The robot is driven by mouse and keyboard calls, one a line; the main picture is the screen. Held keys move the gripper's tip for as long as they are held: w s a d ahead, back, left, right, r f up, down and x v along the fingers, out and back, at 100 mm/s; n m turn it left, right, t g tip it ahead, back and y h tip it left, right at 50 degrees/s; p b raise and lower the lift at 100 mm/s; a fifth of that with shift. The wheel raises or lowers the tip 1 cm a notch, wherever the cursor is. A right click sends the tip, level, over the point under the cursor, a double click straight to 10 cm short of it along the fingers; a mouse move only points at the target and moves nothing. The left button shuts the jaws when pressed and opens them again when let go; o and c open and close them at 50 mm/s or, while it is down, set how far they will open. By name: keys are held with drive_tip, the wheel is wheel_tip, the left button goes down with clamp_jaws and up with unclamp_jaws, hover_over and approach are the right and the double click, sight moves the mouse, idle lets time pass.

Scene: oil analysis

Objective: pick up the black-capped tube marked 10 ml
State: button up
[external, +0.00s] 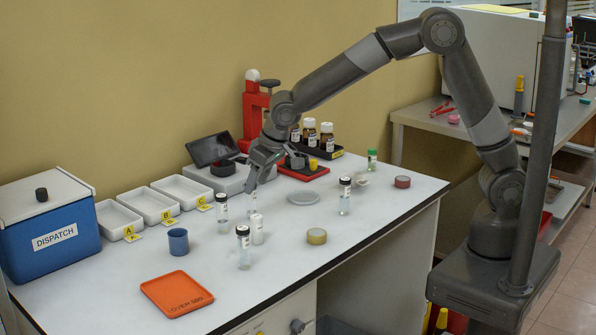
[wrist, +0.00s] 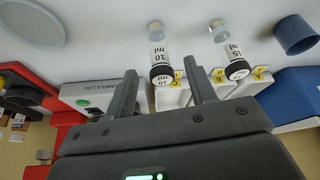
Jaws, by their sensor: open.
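The black-capped tube marked 10 ml (wrist: 158,52) shows in the wrist view, with its cap towards me between the tips of my open gripper (wrist: 160,72). I cannot tell whether the fingers touch it. In the external view my gripper (external: 254,183) points down over an upright tube (external: 252,204), whose cap is hidden by the fingers and whose label is too small to read. Beside it stands a black-capped tube marked 15 ml (wrist: 221,37), right of the 10 ml tube in the wrist view and left of it in the external view (external: 222,213).
Other black-capped tubes (external: 243,250) (external: 345,197) and a white vial (external: 257,231) stand nearby. A blue cup (external: 178,242), orange tray (external: 168,302), tape roll (external: 317,237) and grey dish (external: 303,198) lie around. White bins (external: 117,219) and a blue dispatch box (external: 50,245) stand left.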

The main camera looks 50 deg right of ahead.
sight(252, 196)
drive_tip(key=x, duration=0.5)
drive_tip(key=shift+w+f, duration=0.1)
drive_tip(key=shift+f, duration=0.1)
drive_tip(key=c, duration=1)
